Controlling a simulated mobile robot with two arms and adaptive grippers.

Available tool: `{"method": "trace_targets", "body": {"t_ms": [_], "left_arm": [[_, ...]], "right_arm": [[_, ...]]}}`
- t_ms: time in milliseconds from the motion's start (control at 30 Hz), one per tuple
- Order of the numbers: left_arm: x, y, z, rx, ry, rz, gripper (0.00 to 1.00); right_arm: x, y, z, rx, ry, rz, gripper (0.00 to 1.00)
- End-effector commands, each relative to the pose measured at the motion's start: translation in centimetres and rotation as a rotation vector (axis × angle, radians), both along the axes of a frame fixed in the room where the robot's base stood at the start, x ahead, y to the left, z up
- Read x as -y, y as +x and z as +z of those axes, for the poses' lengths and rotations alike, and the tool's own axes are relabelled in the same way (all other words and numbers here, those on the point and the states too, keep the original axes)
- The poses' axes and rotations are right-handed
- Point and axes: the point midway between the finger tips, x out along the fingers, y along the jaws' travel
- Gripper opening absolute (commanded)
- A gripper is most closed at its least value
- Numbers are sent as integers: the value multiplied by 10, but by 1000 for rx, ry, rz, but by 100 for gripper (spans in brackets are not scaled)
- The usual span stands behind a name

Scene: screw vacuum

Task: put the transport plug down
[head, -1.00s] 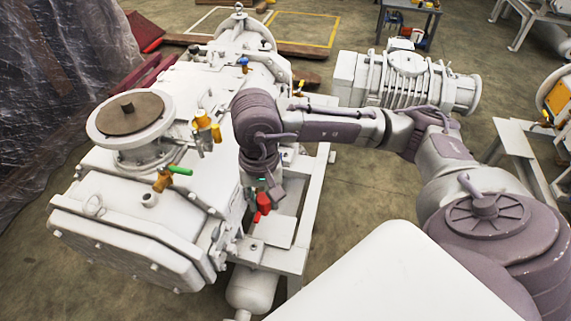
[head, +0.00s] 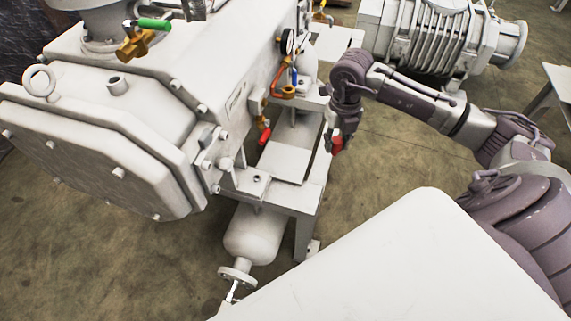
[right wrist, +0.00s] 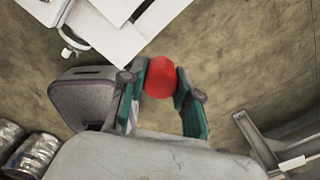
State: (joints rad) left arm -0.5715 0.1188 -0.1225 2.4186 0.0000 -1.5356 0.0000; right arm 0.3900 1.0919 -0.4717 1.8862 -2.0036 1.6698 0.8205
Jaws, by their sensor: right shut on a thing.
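The transport plug is a small red round piece, seen end-on between the fingers in the right wrist view (right wrist: 159,76). In the head view, only a little red of the plug (head: 337,143) shows at the gripper tip. My right gripper (head: 338,136) points down beside the machine's frame, to the right of its flat plate. Its two green-sided fingers are shut on the plug, one on each side. The plug is held above the floor; its exact height is hard to judge. My left gripper is not in view.
The white vacuum machine (head: 120,115) fills the left. Its frame has a flat plate (head: 283,162) and a red-handled valve (head: 265,137). A grey container (right wrist: 88,97) and metal cans (right wrist: 33,153) show in the right wrist view. Bare floor (head: 385,165) lies right of the frame.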

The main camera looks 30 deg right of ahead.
Motion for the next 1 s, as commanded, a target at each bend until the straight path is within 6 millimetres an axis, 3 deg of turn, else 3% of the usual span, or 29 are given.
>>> {"method": "trace_targets", "body": {"t_ms": [167, 533, 733, 1000], "left_arm": [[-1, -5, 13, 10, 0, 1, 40], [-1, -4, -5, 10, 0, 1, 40], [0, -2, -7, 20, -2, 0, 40], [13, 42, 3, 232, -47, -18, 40]], "right_arm": [[-16, 24, -18, 3, 10, -21, 8], [-55, 89, -64, 1, 4, -19, 8], [-60, 98, -73, -1, 1, -17, 8], [-60, 98, -104, -1, 3, -16, 8]]}}
